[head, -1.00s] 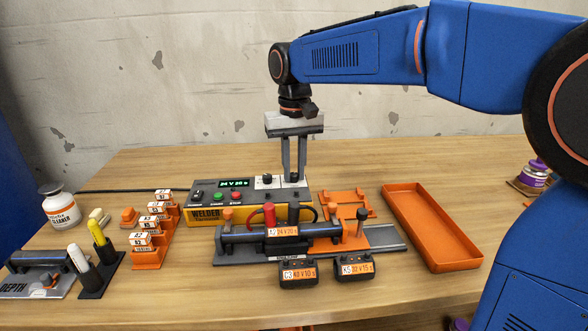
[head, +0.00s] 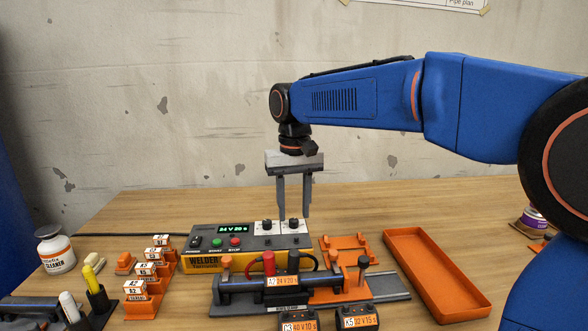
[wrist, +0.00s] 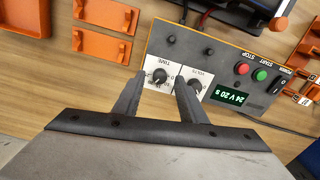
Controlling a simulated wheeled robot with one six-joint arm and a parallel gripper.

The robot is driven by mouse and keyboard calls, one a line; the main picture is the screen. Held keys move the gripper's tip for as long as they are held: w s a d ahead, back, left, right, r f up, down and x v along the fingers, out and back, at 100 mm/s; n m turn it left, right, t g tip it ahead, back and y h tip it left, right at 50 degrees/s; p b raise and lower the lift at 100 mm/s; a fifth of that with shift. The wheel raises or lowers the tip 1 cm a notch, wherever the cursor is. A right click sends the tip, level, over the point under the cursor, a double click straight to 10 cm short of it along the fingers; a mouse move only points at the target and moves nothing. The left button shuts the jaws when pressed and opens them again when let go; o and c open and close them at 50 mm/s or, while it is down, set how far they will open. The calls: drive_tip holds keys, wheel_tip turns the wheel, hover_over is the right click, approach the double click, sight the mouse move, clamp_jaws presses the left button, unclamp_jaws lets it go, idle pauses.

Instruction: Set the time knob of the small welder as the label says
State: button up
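The small welder (head: 205,263) stands at the middle back of the table. Its green display (head: 233,230) reads 24 V 20 s; it also shows upside down in the wrist view (wrist: 230,96). The time knob (wrist: 158,76) is the left of two black knobs on white plates in the wrist view, the right one in the head view (head: 294,224). The volts knob (wrist: 194,86) is beside it. My gripper (head: 294,214) is open and empty above the panel, its fingers (wrist: 157,98) either side of the time knob's line. An orange label (head: 283,281) on the clamped pipe fitting reads A2, 24 V 20 s.
Labelled blocks C3 (head: 299,322) and K5 (head: 357,318) stand at the front. An orange tray (head: 436,270) lies empty on the right. A rack of white-topped pieces (head: 150,270) and a cleaner bottle (head: 55,250) are on the left.

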sight(294, 220)
wheel_tip(294, 220, up, 16)
drive_tip(key=shift+f, duration=0.25)
idle(0.4)
